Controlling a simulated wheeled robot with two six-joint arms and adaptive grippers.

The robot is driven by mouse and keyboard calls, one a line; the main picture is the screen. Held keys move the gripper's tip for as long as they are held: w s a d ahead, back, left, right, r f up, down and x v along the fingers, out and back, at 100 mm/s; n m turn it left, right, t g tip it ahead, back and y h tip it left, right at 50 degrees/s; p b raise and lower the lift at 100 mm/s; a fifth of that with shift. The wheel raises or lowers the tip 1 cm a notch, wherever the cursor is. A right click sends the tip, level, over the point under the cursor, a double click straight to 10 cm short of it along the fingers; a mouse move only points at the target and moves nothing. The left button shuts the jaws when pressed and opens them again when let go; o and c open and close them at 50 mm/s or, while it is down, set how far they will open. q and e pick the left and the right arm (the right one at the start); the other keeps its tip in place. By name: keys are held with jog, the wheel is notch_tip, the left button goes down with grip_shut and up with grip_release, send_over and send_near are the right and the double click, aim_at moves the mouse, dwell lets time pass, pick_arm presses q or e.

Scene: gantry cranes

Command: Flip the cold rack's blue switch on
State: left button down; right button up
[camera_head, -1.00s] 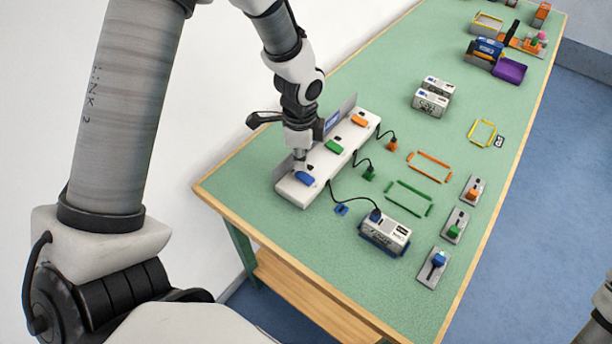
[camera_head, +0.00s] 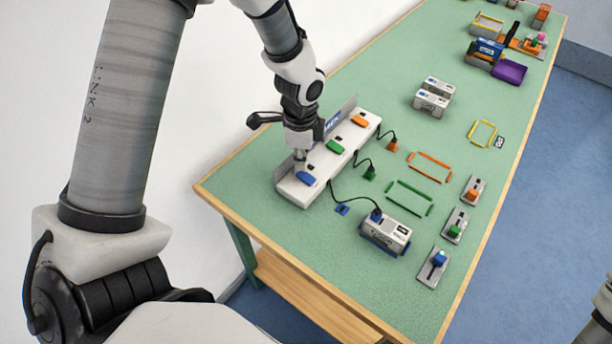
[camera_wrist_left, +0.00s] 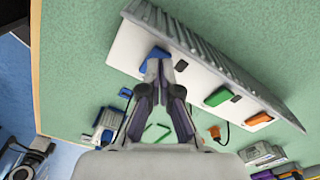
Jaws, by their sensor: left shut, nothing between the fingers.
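A long white switch strip (camera_head: 294,190) lies along the table's left side, with blue, green and orange rocker switches. The blue switch (camera_head: 306,179) is at its near end. It also shows in the left wrist view (camera_wrist_left: 156,55). My left gripper (camera_head: 299,168) points down at this end of the strip, with its fingers shut and empty. In the left wrist view its fingertips (camera_wrist_left: 160,69) overlap the blue switch's edge. I cannot tell whether they touch it. The switch's tilt is partly hidden. A right arm part enters at the lower right; its gripper is not seen.
A grey panel (camera_head: 346,111) stands behind the strip. Cords run from it; one reaches a white box (camera_head: 394,228) in a blue frame. Slider plates (camera_head: 434,268) line the right edge. Green (camera_head: 408,199) and orange outlines mark bare table.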

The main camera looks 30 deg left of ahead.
aim_at(301, 173)
pick_arm(q)
jog(key=shift+f+b, duration=0.6)
jog(key=shift+f, duration=0.55)
dwell(0.8)
notch_tip(301, 173, up, 7)
jog(key=p, duration=0.8)
jog(key=shift+r, duration=0.1)
